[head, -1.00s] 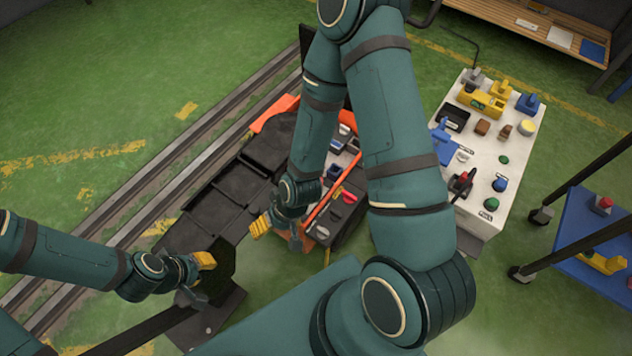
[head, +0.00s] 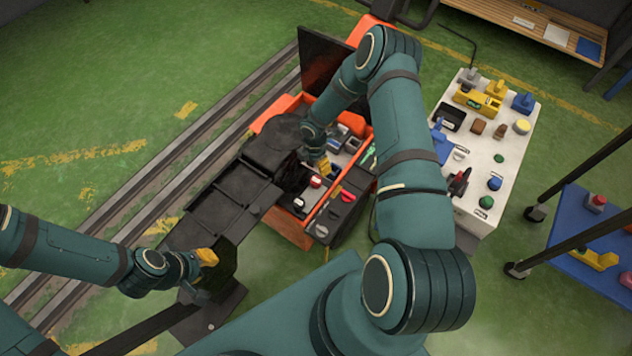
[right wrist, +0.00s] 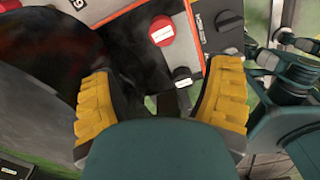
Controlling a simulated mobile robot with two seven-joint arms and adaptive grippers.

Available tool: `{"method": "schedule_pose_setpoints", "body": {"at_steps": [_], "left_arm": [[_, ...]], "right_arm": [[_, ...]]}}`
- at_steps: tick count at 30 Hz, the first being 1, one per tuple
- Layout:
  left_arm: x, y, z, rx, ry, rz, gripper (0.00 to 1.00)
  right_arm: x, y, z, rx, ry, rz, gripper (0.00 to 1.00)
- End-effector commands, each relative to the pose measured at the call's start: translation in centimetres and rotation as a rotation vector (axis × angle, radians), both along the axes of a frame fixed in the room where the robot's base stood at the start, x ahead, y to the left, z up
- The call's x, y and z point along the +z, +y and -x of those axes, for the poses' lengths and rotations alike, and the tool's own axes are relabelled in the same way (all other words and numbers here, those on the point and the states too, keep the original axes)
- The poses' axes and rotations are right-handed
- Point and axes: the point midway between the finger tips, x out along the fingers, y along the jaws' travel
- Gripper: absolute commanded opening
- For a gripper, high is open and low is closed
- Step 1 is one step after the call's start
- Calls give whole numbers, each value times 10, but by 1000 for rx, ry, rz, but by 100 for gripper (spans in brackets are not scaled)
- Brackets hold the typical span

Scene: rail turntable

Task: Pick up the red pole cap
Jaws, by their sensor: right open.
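A round red cap with a pale side (right wrist: 161,30) shows in the right wrist view, ahead of my right gripper (right wrist: 163,78) and slightly above the line between its fingers. It appears in the head view as a small red-and-white thing (head: 316,181) inside the orange box. My right gripper is open and apart from the cap, with nothing between its fingers; in the head view (head: 322,165) it hangs over the box. My left gripper (head: 204,262) is at the lower left by a black bar; its fingers are mostly hidden.
The orange box (head: 293,233) holds several small parts, with its dark lid (head: 325,62) raised behind. A red-handled item (head: 347,196) lies right of the cap. A white table (head: 470,165) with coloured parts and a blue cart (head: 570,262) stand right. Rails run along the left.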

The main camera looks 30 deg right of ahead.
Motion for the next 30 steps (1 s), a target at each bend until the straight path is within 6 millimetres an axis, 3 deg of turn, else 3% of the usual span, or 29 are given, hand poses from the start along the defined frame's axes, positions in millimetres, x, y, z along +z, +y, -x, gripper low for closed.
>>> {"method": "schedule_pose_setpoints", "body": {"at_steps": [1,7,17,26,30], "left_arm": [[-5,0,-1,1,-2,0,28],[-12,0,-2,1,-6,-1,28],[-16,0,-3,2,-8,-1,28],[-29,1,-6,3,-14,-3,28],[-29,1,-6,4,-14,-3,28]], "right_arm": [[-15,1,1,-1,3,-2,78],[-49,0,1,-5,1,-2,78],[-69,1,2,-5,-1,-2,78],[-110,4,5,-6,1,-4,78],[-115,3,5,-5,-2,-3,78]]}}
